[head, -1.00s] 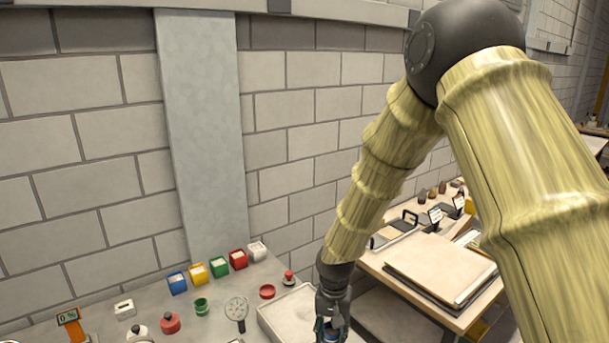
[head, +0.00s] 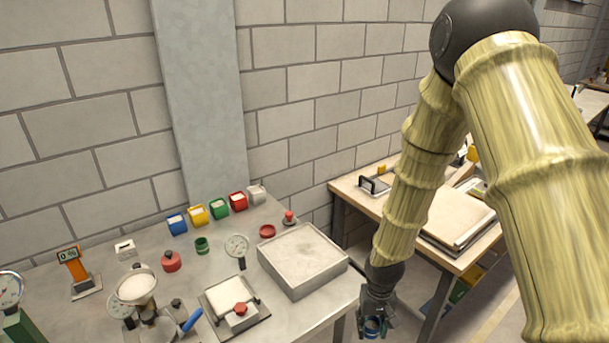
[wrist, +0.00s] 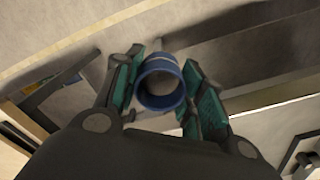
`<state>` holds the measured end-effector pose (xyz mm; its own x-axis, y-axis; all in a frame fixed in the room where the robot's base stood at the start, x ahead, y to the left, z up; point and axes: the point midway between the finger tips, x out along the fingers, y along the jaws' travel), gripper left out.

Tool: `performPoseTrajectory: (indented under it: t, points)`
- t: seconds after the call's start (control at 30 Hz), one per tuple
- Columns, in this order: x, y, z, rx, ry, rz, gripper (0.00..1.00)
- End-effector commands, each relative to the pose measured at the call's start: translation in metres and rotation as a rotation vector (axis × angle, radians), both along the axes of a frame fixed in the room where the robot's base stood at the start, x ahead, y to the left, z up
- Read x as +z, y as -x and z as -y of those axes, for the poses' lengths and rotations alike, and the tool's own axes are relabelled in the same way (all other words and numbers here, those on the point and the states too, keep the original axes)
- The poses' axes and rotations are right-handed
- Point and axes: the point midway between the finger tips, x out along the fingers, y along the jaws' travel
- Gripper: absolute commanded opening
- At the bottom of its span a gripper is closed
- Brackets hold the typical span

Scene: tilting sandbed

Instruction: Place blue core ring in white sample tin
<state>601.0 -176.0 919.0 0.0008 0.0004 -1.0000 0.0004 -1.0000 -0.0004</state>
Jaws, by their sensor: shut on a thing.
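The blue core ring (head: 373,327) is held in my gripper (head: 374,321), which hangs just past the table's right edge in the head view. In the wrist view the ring (wrist: 180,88) sits between the two teal-padded fingers of my gripper (wrist: 163,80), its round opening facing the camera. The white sample tin (head: 257,194) stands at the back of the table, at the right end of a row of coloured tins. My gripper is well to the right and front of it.
Red (head: 238,202), green (head: 219,209), yellow (head: 198,215) and blue (head: 177,223) tins stand left of the white one. A red dish (head: 267,231), a red-knobbed item (head: 289,218) and a large sand tray (head: 290,285) lie nearer. A second table (head: 347,186) is at right.

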Motion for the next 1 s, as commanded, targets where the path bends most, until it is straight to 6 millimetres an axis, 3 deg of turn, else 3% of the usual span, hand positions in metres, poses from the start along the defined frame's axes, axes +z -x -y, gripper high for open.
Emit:
performPoseTrajectory:
  t: [0.03, 0.1, 0.4, 1.0]
  points:
    - [-0.017, 0.0, 0.0, 0.0, 0.0, 0.0, 0.18]
    - [-0.028, 0.0, 0.0, 0.0, 0.0, 0.0, 0.18]
    - [-0.063, 0.0, 0.0, 0.0, 0.0, 0.0, 0.18]
    - [-0.068, -0.001, -0.002, 0.004, 0.0, 0.0, 0.17]
